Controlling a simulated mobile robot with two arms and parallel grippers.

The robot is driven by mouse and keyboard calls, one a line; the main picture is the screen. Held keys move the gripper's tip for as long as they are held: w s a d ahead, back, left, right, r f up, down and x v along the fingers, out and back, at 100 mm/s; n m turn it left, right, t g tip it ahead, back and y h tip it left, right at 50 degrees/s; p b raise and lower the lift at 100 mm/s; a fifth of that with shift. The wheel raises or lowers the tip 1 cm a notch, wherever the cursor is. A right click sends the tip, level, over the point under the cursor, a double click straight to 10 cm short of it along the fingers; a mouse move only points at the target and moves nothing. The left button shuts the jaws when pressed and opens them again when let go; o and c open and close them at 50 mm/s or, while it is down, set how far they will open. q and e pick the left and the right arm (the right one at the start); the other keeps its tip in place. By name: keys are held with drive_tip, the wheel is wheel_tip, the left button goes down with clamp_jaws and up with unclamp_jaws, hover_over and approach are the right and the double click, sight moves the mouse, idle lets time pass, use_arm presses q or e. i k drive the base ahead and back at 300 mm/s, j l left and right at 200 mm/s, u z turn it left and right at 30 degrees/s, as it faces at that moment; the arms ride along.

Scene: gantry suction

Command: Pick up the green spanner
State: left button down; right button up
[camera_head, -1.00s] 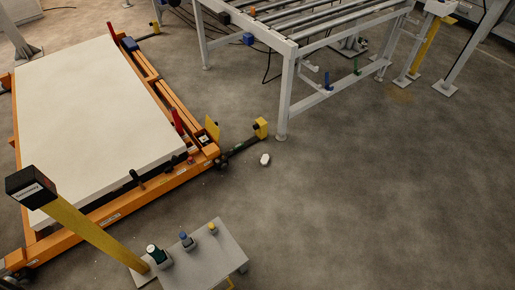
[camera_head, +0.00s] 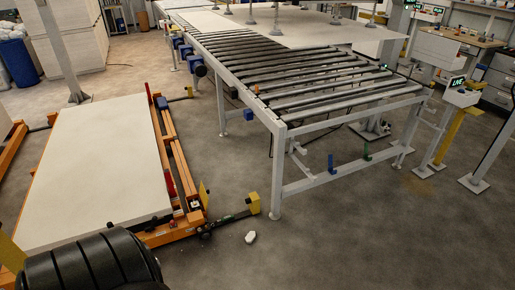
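No object is clearly recognisable as a green spanner. A small green item (camera_head: 366,151) stands upright on the lower crossbar of the roller conveyor's near end; it is too small to tell whether it is a spanner. A similar blue item (camera_head: 331,164) is to its left on the same bar. A black ribbed cylinder, seemingly part of my arm, fills the bottom left corner. Neither gripper's fingers show.
The roller conveyor (camera_head: 310,77) stands on grey legs in the middle. An orange lift frame (camera_head: 178,228) carries a stack of pale boards (camera_head: 100,175) at left. A small white object (camera_head: 250,237) lies on the floor. The floor at lower right is clear.

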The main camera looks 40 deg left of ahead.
sight(230, 217)
drive_tip(key=i+l+u, duration=0.2)
drive_tip(key=i, duration=0.25)
drive_tip(key=i+l+u, duration=0.1)
drive_tip(key=i+u, duration=0.15)
drive_tip(key=i, duration=0.15)
drive_tip(key=i+j+u, duration=0.1)
drive_tip(key=u, duration=0.3)
drive_tip(key=i+u, duration=0.5)
drive_tip(key=u, duration=0.25)
drive_tip(key=i+l+u, duration=0.1)
drive_tip(key=u, duration=0.25)
drive_tip(key=i, duration=0.1)
